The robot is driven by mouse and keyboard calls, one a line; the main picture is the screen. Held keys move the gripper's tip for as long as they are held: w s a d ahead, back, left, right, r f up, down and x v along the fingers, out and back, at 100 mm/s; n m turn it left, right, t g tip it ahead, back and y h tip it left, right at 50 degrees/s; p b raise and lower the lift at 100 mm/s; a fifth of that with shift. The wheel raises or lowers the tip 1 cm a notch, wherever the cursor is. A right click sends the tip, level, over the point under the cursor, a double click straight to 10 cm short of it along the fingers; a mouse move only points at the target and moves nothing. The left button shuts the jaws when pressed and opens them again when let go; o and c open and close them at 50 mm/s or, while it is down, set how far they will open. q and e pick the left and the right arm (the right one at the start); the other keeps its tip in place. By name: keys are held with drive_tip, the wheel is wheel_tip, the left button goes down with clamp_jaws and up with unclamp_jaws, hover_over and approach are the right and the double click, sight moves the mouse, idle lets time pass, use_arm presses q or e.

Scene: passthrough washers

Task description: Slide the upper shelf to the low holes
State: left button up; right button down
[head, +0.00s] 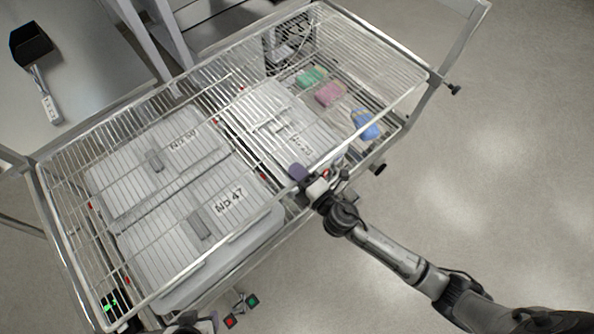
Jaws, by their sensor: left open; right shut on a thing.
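The upper shelf (181,59) is a wire rack with raised wire sides, set across a metal-framed cart. My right gripper (328,176) is at the shelf's near long side, right of its middle, and is shut on its near edge; the exact grip is partly hidden by the gripper. My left gripper (241,310) is open and empty at the bottom edge, below the shelf's near side and apart from it. Its red and green fingertips are spread. The holes in the cart's posts are too small to make out.
Below the wires lie several pale lidded trays (243,192), a green block (312,77), a pink block (329,94) and a blue item (365,124). A black-headed scoop (33,45) lies on a side counter (85,55). The floor (500,170) at right is clear.

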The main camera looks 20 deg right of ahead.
idle(0.4)
wheel_tip(320, 180, down, 7)
drive_tip(key=b, duration=0.5)
drive_tip(key=shift+b, duration=0.35)
drive_tip(key=shift+d+r, duration=0.1)
drive_tip(key=c, duration=1.5)
unclamp_jaws()
drive_tip(key=o, duration=0.4)
drive_tip(key=shift+r, duration=0.15)
